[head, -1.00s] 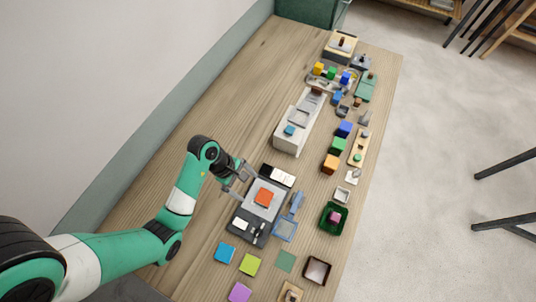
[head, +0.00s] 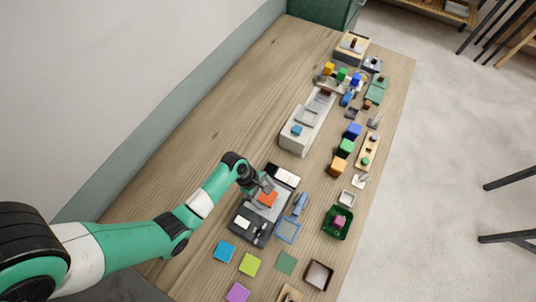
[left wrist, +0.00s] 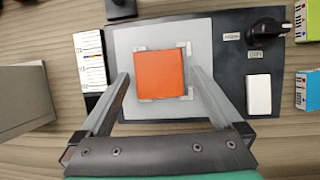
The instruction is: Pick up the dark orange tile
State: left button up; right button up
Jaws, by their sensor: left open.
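The dark orange tile (left wrist: 160,84) lies flat on a light grey plate (left wrist: 128,40) of a dark device, between small white corner marks. In the head view the tile (head: 267,199) is partly hidden by my left gripper (head: 263,187). The left gripper is open. In the left wrist view its two fingers (left wrist: 160,78) stand on either side of the tile, with a gap on each side. My right gripper is not in view.
The device (left wrist: 270,60) has a black knob (left wrist: 268,32) and a white block (left wrist: 258,95). A white-and-black box (head: 282,174) stands close by. Blue (head: 224,251), lime (head: 249,264) and purple (head: 237,292) tiles lie nearer. The table's left side is clear.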

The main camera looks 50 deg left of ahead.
pick_arm(q)
jog(key=shift+c, duration=0.2)
jog(key=shift+r, duration=0.1)
grip_shut()
